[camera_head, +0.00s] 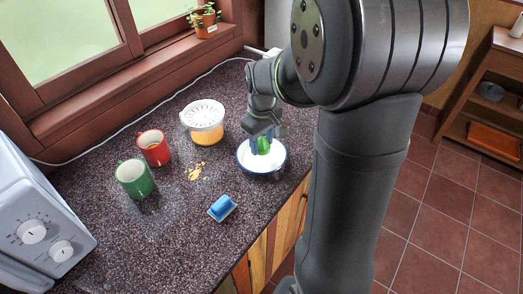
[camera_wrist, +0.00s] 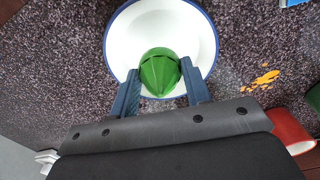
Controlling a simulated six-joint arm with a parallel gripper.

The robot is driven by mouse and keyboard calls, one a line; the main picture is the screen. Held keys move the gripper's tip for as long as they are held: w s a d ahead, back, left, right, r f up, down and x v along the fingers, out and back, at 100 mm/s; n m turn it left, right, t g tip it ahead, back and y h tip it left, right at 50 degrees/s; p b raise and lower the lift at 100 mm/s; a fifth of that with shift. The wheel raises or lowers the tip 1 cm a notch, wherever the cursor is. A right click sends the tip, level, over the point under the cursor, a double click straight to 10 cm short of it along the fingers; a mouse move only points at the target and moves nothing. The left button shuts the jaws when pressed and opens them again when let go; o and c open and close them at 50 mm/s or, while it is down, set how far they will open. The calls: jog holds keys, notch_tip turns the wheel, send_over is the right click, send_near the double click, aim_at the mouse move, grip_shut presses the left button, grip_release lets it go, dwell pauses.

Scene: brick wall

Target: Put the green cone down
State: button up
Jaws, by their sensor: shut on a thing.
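The green cone (camera_wrist: 160,72) is ribbed and comes to a point. My gripper (camera_wrist: 158,88) is shut on it, with one blue-grey finger on each side. In the wrist view the cone shows against the inside of a white bowl (camera_wrist: 202,30) with a blue rim. In the head view the cone (camera_head: 263,146) is over or inside the bowl (camera_head: 275,165), below my gripper (camera_head: 262,138). I cannot tell whether the cone touches the bowl's bottom.
On the speckled counter (camera_head: 160,240) stand a yellow juicer with a white top (camera_head: 205,120), a red mug (camera_head: 154,148) and a green mug (camera_head: 135,178). The counter's front edge is close to the bowl.

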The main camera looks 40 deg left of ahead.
jog(key=shift+a+f, duration=0.1)
jog(key=shift+f, duration=1.95)
jog(key=o, duration=1)
jog(key=shift+f, duration=0.15)
jog(key=shift+c, duration=0.2)
notch_tip(320, 180, up, 12)
jog(key=shift+r, duration=0.2)
send_over(261, 159)
jog(key=shift+f, duration=4.35)
